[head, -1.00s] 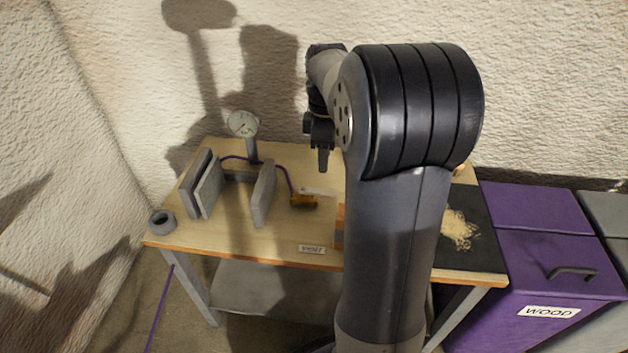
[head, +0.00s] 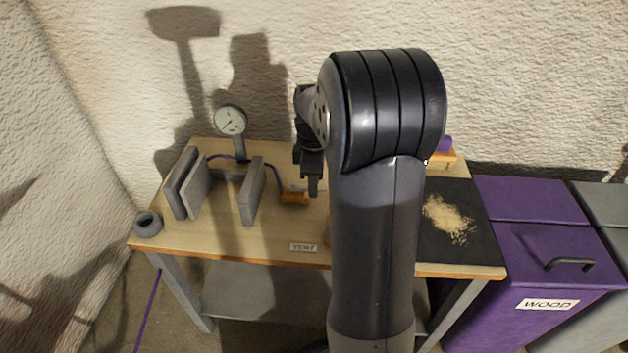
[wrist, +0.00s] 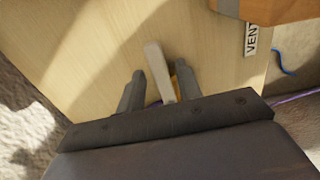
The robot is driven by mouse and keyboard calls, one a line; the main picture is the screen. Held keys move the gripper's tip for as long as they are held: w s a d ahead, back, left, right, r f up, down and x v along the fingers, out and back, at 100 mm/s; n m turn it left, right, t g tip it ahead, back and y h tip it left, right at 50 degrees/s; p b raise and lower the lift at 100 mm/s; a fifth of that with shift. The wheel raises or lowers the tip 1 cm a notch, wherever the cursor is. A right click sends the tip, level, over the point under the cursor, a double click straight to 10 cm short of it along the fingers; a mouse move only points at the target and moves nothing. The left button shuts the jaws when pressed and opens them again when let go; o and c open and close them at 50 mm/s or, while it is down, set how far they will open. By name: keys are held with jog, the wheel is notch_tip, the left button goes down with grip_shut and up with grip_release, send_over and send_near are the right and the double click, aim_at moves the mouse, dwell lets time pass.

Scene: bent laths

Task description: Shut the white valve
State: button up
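The white valve lever (wrist: 158,70) shows in the wrist view as a pale bar between my two fingers. A bit of its yellow-brass body (wrist: 178,88) shows behind the right finger. In the head view the brass valve body (head: 294,198) sits on the bench, with a purple hose running to it and the white lever partly hidden by my gripper. My gripper (head: 313,193) points down at the valve. Its fingers are apart, one on each side of the lever, with a visible gap on the left; contact on the right cannot be told.
A round gauge (head: 230,121) stands behind grey upright plates (head: 252,190) left of the valve. A grey ring (head: 148,223) lies at the bench's left corner. A VENT label (head: 303,247) is on the front. A dark mat (head: 470,245) with shavings and a purple WOOD bin (head: 545,245) are right.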

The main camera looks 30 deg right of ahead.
grip_shut()
jog(key=shift+s+r, duration=0.1)
dwell(0.5)
jog(key=m+p, duration=0.1)
jog(key=m, duration=0.1)
jog(key=s+a+m+p, duration=0.1)
jog(key=p, duration=0.1)
jog(key=shift+a+r+m, duration=0.1)
jog(key=shift+m, duration=0.3)
jog(key=a+m+p, duration=0.1)
jog(key=m, duration=0.1)
jog(key=s+m+p, duration=0.1)
jog(key=m, duration=0.1)
jog(key=shift+a+p, duration=0.4)
jog(key=m, duration=0.1)
jog(key=a+m+p, duration=0.1)
jog(key=m, duration=0.1)
jog(key=a+m+p, duration=0.1)
jog(key=m, duration=0.1)
jog(key=shift+w+a+m+p, duration=0.15)
jog(key=shift+a+m+p, duration=0.2)
jog(key=shift+m, duration=0.5)
jog(key=shift+w+a+m+p, duration=0.2)
jog(key=shift+a+m, duration=0.1)
jog(key=shift+m, duration=0.6)
jog(key=shift+w+a+m+p, duration=0.1)
jog(key=shift+a+m+p, duration=0.25)
jog(key=shift+m, duration=0.5)
